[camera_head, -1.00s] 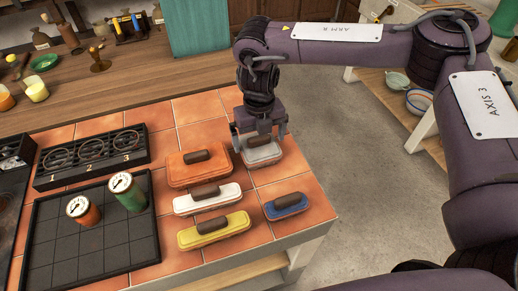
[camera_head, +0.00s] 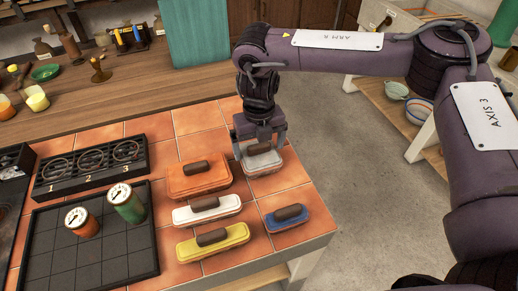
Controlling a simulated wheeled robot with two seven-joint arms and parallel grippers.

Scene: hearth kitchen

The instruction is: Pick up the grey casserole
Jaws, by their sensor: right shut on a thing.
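The grey casserole (camera_head: 264,164) has a pale grey lid and a dark brown handle. It is at the back right of the tiled counter, right of the orange casserole. My right gripper (camera_head: 260,146) comes down over it from above and is shut on it at the lid's handle. The fingers hide part of the handle and the back of the lid. I cannot tell whether the casserole is clear of the tiles. My left gripper is not in view.
Near it are an orange casserole (camera_head: 193,187), a white one (camera_head: 220,210), a yellow one (camera_head: 230,242) and a blue one (camera_head: 304,217). A black tray (camera_head: 97,257) with two gauge canisters lies left. Bare tiles are behind.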

